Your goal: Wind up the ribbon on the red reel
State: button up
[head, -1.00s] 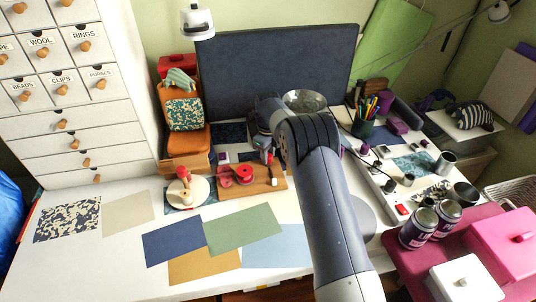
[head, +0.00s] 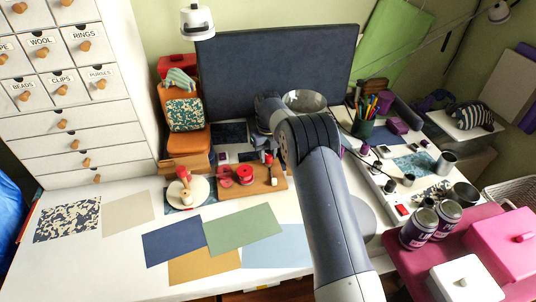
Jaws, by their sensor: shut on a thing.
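The red reel (head: 244,174) sits on a small wooden board (head: 262,186) at the back middle of the white table, in the head view. A red strip that looks like the ribbon (head: 224,181) lies just left of the reel. My gripper (head: 268,157) is small in the picture, at the right part of the board, just right of the reel. It is shut on a small upright handle there. Its fingertips are partly hidden by my wrist, so the exact grip is hard to see.
A cream disc (head: 198,191) with a red knob stands left of the board. Flat coloured sheets (head: 243,230) lie in front. An orange stack (head: 189,140) stands behind left, a dark panel (head: 275,80) behind. Cans (head: 418,229) and small items crowd the right.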

aim_at(268, 155)
jog(key=o, duration=1)
jog(key=shift+r, duration=0.1)
notch_tip(268, 155, up, 11)
jog(key=shift+f, duration=0.2)
